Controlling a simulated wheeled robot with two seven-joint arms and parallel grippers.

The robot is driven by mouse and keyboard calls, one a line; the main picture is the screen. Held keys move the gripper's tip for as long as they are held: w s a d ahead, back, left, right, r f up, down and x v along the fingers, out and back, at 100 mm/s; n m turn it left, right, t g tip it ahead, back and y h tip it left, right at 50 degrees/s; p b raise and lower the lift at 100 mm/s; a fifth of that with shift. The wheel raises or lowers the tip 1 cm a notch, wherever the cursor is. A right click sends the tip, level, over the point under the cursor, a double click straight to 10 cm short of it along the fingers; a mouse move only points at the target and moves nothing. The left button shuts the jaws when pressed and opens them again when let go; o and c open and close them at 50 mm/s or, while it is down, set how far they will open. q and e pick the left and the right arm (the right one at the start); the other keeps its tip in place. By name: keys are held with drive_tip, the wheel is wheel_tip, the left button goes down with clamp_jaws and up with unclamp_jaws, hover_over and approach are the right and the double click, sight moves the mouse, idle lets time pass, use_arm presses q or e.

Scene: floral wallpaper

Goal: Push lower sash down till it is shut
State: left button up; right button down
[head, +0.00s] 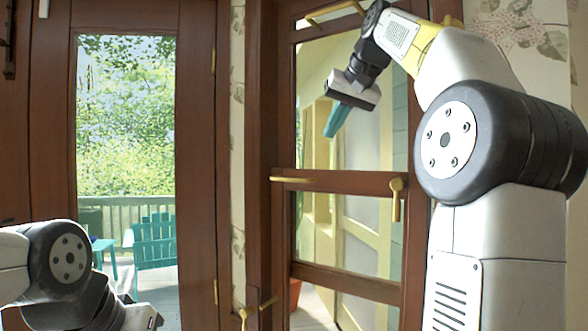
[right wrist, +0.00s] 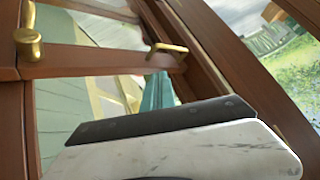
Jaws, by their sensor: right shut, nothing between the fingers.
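The brown-framed window stands right of centre in the head view. Its lower sash (head: 345,283) shows a horizontal bottom rail, with more outdoor view below it. A middle rail (head: 345,181) carries a brass bar at left and a brass handle (head: 396,197) at right. My right gripper (head: 333,131) has teal fingers shut and empty, pointing down in front of the upper glass, above and apart from the middle rail. In the right wrist view the teal fingers (right wrist: 157,92) show near brass fittings (right wrist: 165,50). My left gripper is out of view.
A glazed brown door (head: 198,150) stands left of the window, with a teal chair (head: 154,242) and railing outside. Brass fittings (head: 268,303) stick out at the lower left of the window. Floral wallpaper lies between door and window.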

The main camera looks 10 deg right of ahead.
drive_tip(key=s+f+x, duration=0.1)
drive_tip(key=x, duration=1.1)
drive_tip(key=shift+a+f, duration=0.3)
drive_tip(key=shift+a, duration=0.05)
drive_tip(key=shift+w, duration=0.15)
